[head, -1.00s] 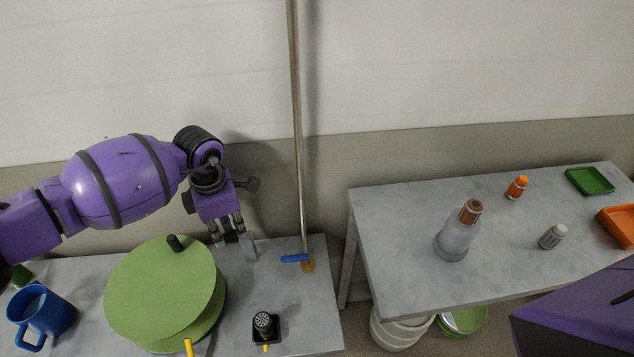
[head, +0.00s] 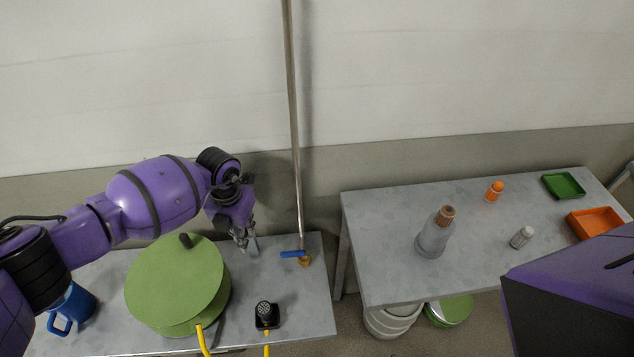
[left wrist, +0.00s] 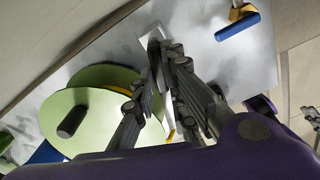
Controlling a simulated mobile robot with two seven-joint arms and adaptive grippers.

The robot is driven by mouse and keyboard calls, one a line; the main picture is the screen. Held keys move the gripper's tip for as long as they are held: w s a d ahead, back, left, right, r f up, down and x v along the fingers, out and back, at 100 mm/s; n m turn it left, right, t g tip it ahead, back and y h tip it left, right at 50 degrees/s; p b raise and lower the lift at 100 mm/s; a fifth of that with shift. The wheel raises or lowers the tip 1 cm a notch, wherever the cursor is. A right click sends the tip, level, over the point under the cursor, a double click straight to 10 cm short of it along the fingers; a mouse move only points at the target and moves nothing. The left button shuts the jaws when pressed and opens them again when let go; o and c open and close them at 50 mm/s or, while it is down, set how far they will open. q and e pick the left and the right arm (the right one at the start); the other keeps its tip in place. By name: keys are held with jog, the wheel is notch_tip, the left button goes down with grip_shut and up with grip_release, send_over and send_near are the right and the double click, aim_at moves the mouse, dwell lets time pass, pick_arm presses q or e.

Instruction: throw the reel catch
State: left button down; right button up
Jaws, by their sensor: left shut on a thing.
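The green reel (head: 172,287) with a dark knob (head: 186,240) sits on the left grey table; it also shows in the left wrist view (left wrist: 88,118). Its catch looks to be the pale grey upright lever (head: 253,245) just right of the reel, also in the left wrist view (left wrist: 150,40). My left gripper (head: 244,244) is at this lever, its fingers shut on it; in the left wrist view the fingers (left wrist: 165,75) partly hide the lever. My right gripper is out of view.
A metal pipe (head: 294,140) with a blue-handled valve (head: 293,253) stands right of the lever. A black device (head: 267,315) with a yellow cable and a blue mug (head: 72,308) share the table. The right table (head: 385,255) holds a bottle (head: 434,236) and trays.

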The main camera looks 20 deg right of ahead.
pick_arm(q)
jog(key=shift+d+r+n+p, duration=0.25)
jog(key=shift+r+n+p, duration=0.1)
jog(key=shift+n, duration=0.45)
jog(key=shift+s+d+f+n+p, duration=0.15)
jog(key=shift+n+p, duration=0.35)
jog(key=shift+n, duration=0.5)
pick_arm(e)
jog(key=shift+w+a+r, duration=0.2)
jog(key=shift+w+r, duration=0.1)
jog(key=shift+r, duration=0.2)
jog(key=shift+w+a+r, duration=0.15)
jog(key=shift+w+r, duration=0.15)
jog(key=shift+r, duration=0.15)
pick_arm(q)
jog(key=shift+d+f, duration=0.1)
jog(key=c, duration=1.8)
grip_release()
jog(key=shift+o, duration=0.2)
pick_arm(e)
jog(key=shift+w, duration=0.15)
